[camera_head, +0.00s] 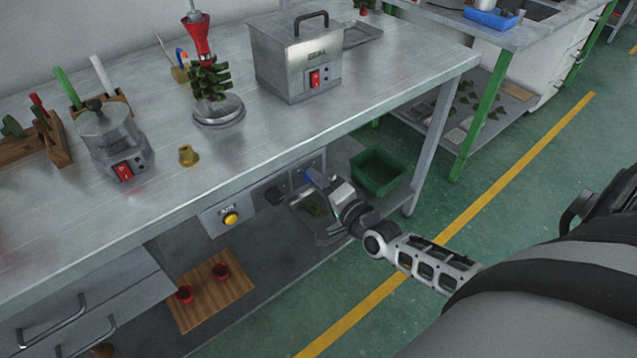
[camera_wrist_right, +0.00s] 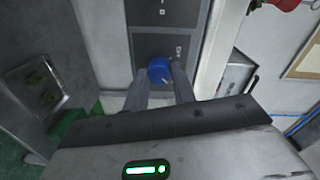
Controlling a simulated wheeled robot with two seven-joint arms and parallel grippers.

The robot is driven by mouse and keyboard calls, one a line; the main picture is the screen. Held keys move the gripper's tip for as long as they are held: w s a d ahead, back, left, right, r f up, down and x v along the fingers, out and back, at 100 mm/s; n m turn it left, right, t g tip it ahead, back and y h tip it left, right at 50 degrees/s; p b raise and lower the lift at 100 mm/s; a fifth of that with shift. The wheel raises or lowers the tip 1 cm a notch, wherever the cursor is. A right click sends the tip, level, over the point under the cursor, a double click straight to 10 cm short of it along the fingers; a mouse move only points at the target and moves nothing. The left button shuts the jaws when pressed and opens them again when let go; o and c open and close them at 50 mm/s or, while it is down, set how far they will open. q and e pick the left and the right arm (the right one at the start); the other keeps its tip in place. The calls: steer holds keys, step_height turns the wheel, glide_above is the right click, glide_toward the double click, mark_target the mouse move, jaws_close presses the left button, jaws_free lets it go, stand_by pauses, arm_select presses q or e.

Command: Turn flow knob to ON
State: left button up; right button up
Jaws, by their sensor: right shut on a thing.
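A blue knob (camera_head: 311,178) sits on the dark control panel (camera_head: 290,186) under the table's front edge. My right gripper (camera_head: 308,192) reaches it from the front and is shut on it. In the right wrist view, the blue knob (camera_wrist_right: 160,70) shows between the two fingertips (camera_wrist_right: 160,82), with small marks on the panel (camera_wrist_right: 162,28) above it. The lettering is too small to read, and I cannot tell which setting the knob is at. My left gripper is not in view.
A black knob (camera_head: 274,196) and a yellow button (camera_head: 231,218) are left of the blue knob. A green bin (camera_head: 378,172) stands behind my right gripper.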

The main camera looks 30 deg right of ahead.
steer(key=shift+m, duration=0.4)
steer(key=o, duration=1)
steer(key=s+d, duration=0.1)
steer(key=s, duration=1.5)
steer(key=shift+d+r, duration=0.15)
steer(key=shift+r, duration=0.2)
